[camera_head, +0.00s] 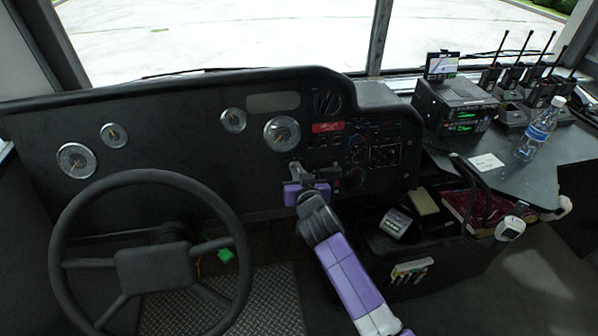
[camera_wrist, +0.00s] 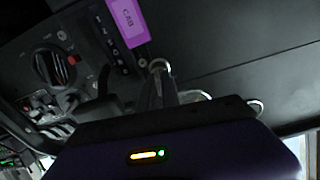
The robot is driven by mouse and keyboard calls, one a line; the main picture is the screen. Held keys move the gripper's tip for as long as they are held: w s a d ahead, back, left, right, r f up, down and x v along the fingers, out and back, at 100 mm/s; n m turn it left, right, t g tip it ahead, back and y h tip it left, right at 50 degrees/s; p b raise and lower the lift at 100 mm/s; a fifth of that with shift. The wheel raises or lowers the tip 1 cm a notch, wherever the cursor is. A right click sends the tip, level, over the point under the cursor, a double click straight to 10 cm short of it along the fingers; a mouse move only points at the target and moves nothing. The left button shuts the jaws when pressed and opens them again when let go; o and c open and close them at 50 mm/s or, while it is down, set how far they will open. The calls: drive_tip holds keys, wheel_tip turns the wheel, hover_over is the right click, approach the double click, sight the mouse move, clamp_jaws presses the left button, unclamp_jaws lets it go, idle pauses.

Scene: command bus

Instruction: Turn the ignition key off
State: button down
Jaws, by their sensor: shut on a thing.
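My gripper (camera_head: 312,178) is at the lower middle of the dashboard (camera_head: 200,185), to the right of the steering wheel. Its jaws are shut on the ignition key, but the key is too small and covered to make out clearly. In the wrist view, the gripper's grey fingers (camera_wrist: 166,88) point up toward the dark panel. I cannot tell the key's angle.
The steering wheel (camera_head: 155,255) stands left of my arm. Gauges, a round knob (camera_head: 327,101) and switches lie above the gripper. A radio (camera_head: 455,105) and a water bottle (camera_head: 538,130) stand on the right-hand console.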

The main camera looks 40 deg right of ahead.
drive_tip(key=n+p, duration=0.2)
drive_tip(key=n, duration=0.2)
drive_tip(key=shift+r+n, duration=0.1)
drive_tip(key=shift+n, duration=0.2)
drive_tip(key=shift+n+p, duration=0.95)
drive_tip(key=shift+n, duration=1.05)
drive_tip(key=c, duration=1.6)
unclamp_jaws()
drive_tip(key=shift+o, duration=0.2)
drive_tip(key=shift+a, duration=0.1)
drive_tip(key=v, duration=0.7)
drive_tip(key=shift+s, duration=0.3)
